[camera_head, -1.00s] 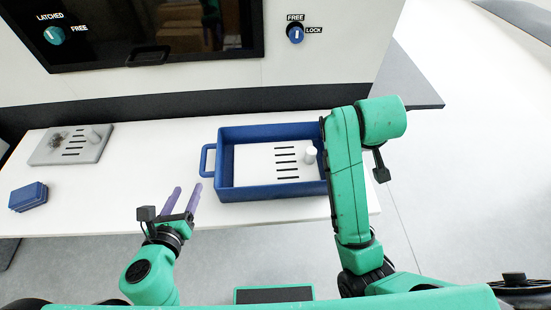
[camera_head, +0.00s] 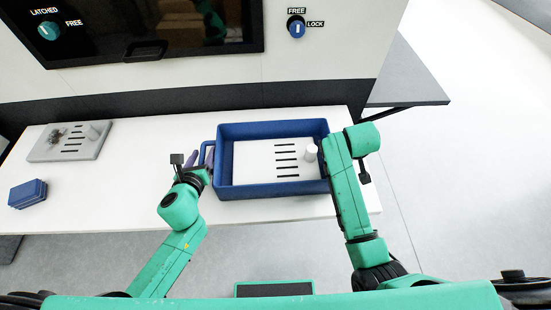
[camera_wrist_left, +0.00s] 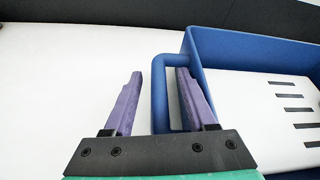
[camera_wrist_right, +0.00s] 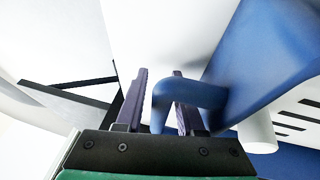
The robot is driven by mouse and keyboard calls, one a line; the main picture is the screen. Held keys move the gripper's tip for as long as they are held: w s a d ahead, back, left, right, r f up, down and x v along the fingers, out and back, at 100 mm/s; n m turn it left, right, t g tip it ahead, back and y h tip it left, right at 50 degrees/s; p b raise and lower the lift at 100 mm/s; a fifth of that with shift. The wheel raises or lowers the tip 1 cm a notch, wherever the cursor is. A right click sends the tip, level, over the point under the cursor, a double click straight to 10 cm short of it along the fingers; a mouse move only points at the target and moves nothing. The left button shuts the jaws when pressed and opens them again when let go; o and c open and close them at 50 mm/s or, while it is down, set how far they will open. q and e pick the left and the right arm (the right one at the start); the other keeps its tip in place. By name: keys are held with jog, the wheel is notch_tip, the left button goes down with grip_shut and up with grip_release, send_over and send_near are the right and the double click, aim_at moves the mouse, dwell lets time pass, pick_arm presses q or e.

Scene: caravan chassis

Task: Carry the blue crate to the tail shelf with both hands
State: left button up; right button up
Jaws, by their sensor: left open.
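The blue crate (camera_head: 272,192) sits on the white table with a slotted white panel and a small white cylinder inside. My left gripper (camera_head: 198,156) is open at the crate's left handle. In the left wrist view (camera_wrist_left: 158,80) its purple fingers stand either side of the handle bar (camera_wrist_left: 160,100), with clear gaps. My right gripper (camera_wrist_right: 157,72) is open at the crate's other handle (camera_wrist_right: 163,98), with the bar between its fingers and a gap on the left. In the head view my right arm hides that handle and gripper. A grey shelf (camera_head: 412,82) juts out at the right.
The white table (camera_head: 120,190) also holds a grey slotted tray (camera_head: 72,148) and a small blue box (camera_head: 28,194) at the left. A wall panel with a dark window (camera_head: 100,40) and knobs stands behind. Floor at the right is clear.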

pick_arm(q)
jog(key=shift+s+a, duration=0.1)
jog(key=shift+s, duration=0.1)
pick_arm(e)
jog(key=shift+s+r, duration=0.15)
jog(key=shift+s, duration=0.05)
pick_arm(q)
jog(key=shift+r, duration=0.1)
jog(key=c, duration=0.3)
pick_arm(e)
jog(key=shift+a, duration=0.1)
jog(key=c, duration=0.3)
pick_arm(q)
grip_shut()
pick_arm(e)
grip_shut()
